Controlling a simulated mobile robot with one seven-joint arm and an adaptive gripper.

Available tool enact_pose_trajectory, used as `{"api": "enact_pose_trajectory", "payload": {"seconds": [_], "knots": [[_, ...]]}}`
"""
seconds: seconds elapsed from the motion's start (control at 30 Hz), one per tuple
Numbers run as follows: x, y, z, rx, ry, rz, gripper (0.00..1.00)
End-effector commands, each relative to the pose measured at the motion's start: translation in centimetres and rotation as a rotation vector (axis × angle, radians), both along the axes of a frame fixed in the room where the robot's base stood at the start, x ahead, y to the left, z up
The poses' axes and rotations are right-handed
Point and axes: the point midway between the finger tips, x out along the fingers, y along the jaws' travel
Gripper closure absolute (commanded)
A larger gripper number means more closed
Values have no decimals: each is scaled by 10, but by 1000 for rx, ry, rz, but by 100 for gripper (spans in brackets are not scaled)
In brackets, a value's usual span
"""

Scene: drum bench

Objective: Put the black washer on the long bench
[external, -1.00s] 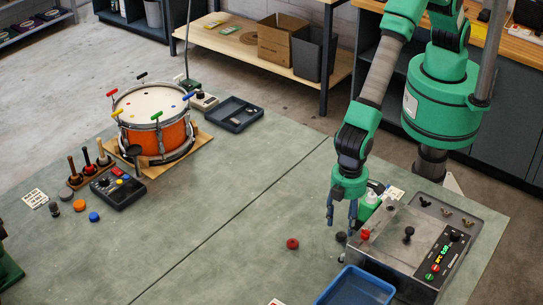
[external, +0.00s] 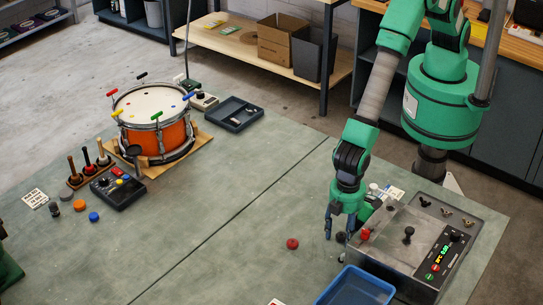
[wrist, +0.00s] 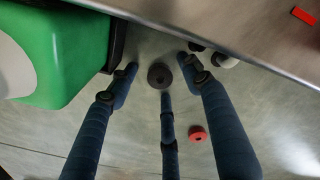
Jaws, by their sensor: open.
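The black washer (external: 341,237), a small dark ring, lies flat on the grey-green surface (external: 235,240) beside the grey control box. In the external view the fingers partly hide the washer.
A red washer (external: 292,244) lies to the left. The grey control box (external: 405,245) stands close on the right, a blue bin (external: 355,287) in front. The drum (external: 155,128) is far left; the middle surface is clear.

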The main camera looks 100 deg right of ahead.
Motion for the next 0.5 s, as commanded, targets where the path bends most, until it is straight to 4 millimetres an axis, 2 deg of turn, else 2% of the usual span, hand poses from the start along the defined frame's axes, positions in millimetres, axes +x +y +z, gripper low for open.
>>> {"api": "enact_pose_trajectory", "payload": {"seconds": [0.43,0.47,0.5], "knots": [[0,0,0,0,0,0,51],[0,0,0,0,0,0,53],[0,0,0,0,0,0,60]]}}
